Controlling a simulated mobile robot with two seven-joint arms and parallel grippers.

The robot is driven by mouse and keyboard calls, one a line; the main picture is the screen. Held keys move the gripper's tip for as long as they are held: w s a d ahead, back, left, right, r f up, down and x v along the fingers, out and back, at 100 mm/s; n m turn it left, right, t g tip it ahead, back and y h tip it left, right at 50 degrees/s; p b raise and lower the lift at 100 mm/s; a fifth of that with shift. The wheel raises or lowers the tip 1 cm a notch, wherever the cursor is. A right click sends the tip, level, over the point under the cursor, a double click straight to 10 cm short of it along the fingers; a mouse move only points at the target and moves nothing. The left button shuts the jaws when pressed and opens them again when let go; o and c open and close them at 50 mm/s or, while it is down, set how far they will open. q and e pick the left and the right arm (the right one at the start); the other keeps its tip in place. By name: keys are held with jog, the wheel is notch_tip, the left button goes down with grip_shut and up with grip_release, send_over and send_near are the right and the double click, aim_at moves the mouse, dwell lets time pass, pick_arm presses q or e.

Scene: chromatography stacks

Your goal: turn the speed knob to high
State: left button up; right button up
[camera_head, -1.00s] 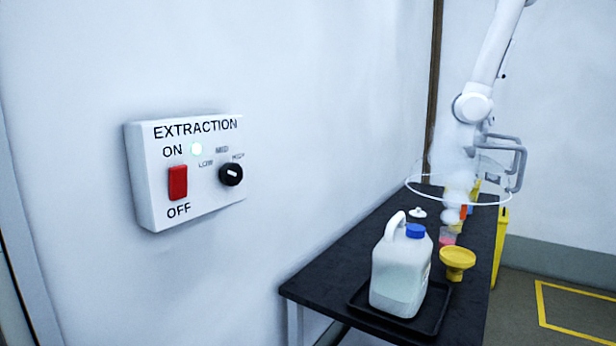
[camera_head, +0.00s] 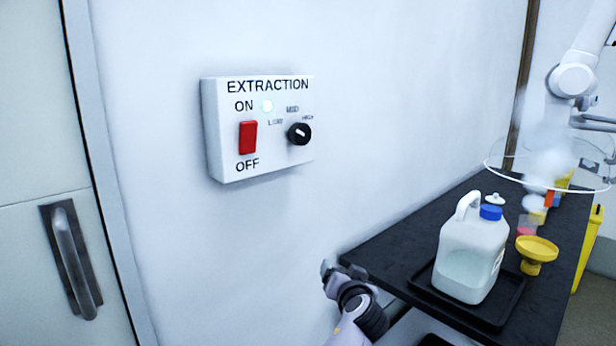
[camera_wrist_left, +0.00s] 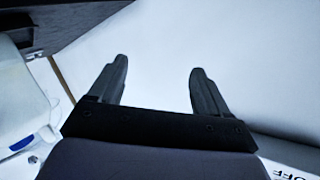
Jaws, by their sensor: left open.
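The speed knob (camera_head: 299,134) is a black round dial on the right of the white EXTRACTION box (camera_head: 222,158), fixed to the wall. LOW, MED and HIGH labels sit around it. Its short pale mark looks slanted, but I cannot tell which label it points to. My left gripper (camera_head: 342,270) is below and right of the box, apart from the knob. In the left wrist view (camera_wrist_left: 159,66) its two dark fingers are spread with nothing between them. My right gripper is not in view.
A red switch (camera_head: 248,137) and a lit lamp (camera_head: 267,106) are on the box. A black bench (camera_head: 400,238) at right holds a white jug (camera_head: 472,255) in a tray and a yellow funnel (camera_head: 537,250). A door handle (camera_head: 72,260) is at left. The wall around the box is clear.

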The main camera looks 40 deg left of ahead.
pick_arm(q)
jog(key=w+a+r+n+g+y+b, duration=0.1)
jog(key=a+r+n+g+y, duration=0.15)
jog(key=r, duration=0.55)
jog(key=w+a+r+n+g+y, duration=0.15)
jog(key=r+n, duration=0.25)
jog(key=r, duration=0.4)
jog(key=n+g+y+b, duration=0.1)
jog(key=n+g+y, duration=0.25)
jog(key=n, duration=0.25)
send_near(304, 136)
jog(key=a, duration=0.2)
jog(key=shift+g+h, duration=0.35)
jog(key=shift+g, duration=0.1)
jog(key=a, duration=0.4)
jog(key=w+a+r+p, duration=0.1)
jog(key=a, duration=0.1)
jog(key=shift+a, duration=0.1)
jog(key=shift+w+a+f, duration=0.15)
jog(key=shift+a, duration=0.35)
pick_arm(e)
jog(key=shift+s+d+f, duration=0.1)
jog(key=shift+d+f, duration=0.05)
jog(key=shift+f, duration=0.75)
pick_arm(q)
jog(key=shift+c, duration=0.2)
jog(key=c, duration=1)
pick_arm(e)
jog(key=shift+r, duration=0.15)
